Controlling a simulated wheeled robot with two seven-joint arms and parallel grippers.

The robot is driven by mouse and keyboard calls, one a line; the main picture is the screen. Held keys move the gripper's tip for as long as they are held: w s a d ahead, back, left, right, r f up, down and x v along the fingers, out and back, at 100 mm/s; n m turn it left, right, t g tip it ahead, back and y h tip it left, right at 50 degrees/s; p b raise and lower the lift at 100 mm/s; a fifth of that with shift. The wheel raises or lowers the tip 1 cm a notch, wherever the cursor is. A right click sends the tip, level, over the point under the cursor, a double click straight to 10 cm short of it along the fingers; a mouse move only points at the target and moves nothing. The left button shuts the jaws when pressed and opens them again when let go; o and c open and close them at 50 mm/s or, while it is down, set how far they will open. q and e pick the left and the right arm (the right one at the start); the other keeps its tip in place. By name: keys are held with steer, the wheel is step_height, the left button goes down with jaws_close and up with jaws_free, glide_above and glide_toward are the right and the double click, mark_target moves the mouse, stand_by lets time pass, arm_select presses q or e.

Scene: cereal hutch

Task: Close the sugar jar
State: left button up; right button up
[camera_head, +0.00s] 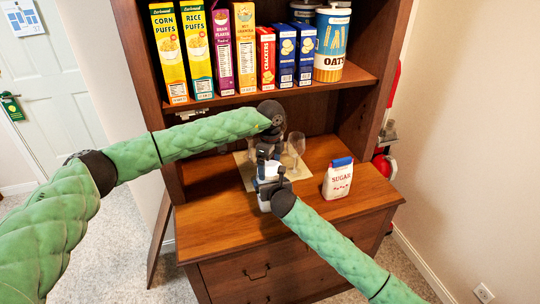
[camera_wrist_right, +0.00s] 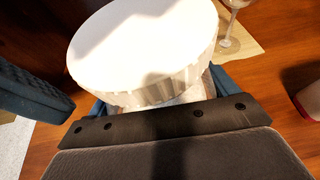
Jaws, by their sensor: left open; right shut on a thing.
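A white, round-topped thing (camera_wrist_right: 145,45), which looks like the sugar jar or its lid, fills the upper middle of the right wrist view. My right gripper (camera_head: 272,187) is shut on it. In the head view only small pale parts of it show between my grippers, above the wooden counter. My left gripper (camera_head: 267,158) is open, pointing down just above and behind the right one. Whether it touches the jar is hidden. I cannot tell lid and jar body apart.
A white sugar bag (camera_head: 338,182) with a blue top stands right of my grippers on the counter (camera_head: 215,232). Stemmed glasses (camera_head: 296,146) stand on a pale mat (camera_head: 244,168) behind. Cereal boxes (camera_head: 196,50) and an oats canister (camera_head: 331,45) fill the shelf above. The counter's left front is clear.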

arm_select(q)
steer(key=shift+f, duration=0.5)
steer(key=shift+c, duration=0.5)
steer(key=c, duration=0.9)
steer(key=m, duration=1.9)
steer(key=shift+m, duration=0.3)
steer(key=o, duration=1.1)
steer(key=shift+c, duration=0.2)
